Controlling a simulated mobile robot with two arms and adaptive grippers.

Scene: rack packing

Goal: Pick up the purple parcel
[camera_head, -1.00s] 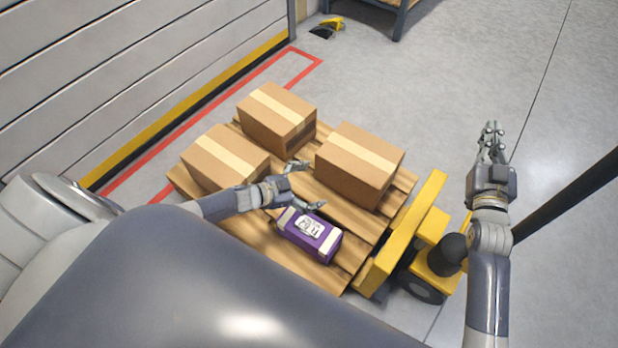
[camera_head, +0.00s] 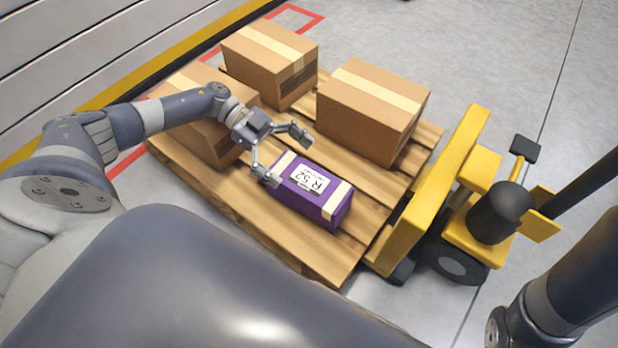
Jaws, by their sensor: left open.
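The purple parcel (camera_head: 318,201) lies on the wooden pallet (camera_head: 270,228) near its front edge. It has pale bands at its ends and a white label reading R 52. My left gripper (camera_head: 288,157) is open at the parcel's far left end. One finger is by the parcel's left corner and the other is beyond its far side. I cannot tell whether either finger touches it. My right gripper is out of view; only part of my right arm shows at the lower right.
Three brown cartons stand on the pallet: one at the back (camera_head: 262,65), one at the right (camera_head: 370,115), and one at the left (camera_head: 205,135), partly behind my left arm. A yellow pallet truck (camera_head: 445,200) stands at the pallet's right side. Grey floor (camera_head: 500,60) lies clear beyond.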

